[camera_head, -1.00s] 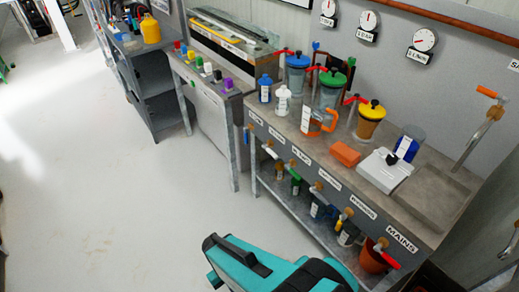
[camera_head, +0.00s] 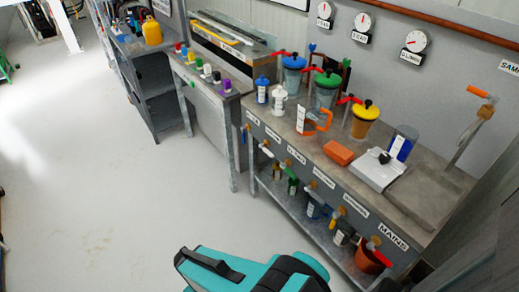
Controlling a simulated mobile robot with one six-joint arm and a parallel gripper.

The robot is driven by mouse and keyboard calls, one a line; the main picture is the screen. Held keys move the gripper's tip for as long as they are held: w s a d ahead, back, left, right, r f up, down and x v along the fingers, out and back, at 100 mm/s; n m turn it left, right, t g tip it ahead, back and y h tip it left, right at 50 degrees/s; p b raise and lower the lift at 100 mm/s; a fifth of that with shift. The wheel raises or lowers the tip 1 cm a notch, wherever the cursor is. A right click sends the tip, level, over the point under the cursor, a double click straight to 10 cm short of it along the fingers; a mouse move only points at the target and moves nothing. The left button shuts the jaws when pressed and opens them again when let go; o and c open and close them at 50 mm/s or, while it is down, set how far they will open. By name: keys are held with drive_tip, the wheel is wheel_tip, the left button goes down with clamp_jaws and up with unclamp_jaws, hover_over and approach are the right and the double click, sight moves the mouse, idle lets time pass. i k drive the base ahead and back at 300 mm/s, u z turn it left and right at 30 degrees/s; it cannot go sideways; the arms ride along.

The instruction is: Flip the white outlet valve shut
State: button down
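A row of small brass outlet valves runs along the front of the labelled bench. The white outlet valve (camera_head: 266,149) is near the left end of this row, its pale handle sticking out; it is too small to tell exactly how the handle is turned. A valve with a green handle (camera_head: 289,170) is to its right and one with a red handle (camera_head: 380,256) is at the far right end. A teal and black part of my arm shows at the bottom of the picture, apart from the valves. My gripper's fingertips are not visible.
The bench (camera_head: 430,205) carries coloured lidded pots, bottles, an orange block (camera_head: 338,152) and a white scale-like device (camera_head: 378,170). Small containers stand on its lower shelf, with an orange pot (camera_head: 368,262) at the right. The floor (camera_head: 110,215) left of the bench is clear.

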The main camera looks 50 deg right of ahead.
sight(268, 153)
drive_tip(key=z, duration=0.05)
drive_tip(key=i, duration=0.95)
drive_tip(key=u, duration=0.15)
drive_tip(key=k, duration=0.9)
drive_tip(key=z, duration=0.15)
drive_tip(key=i, duration=0.55)
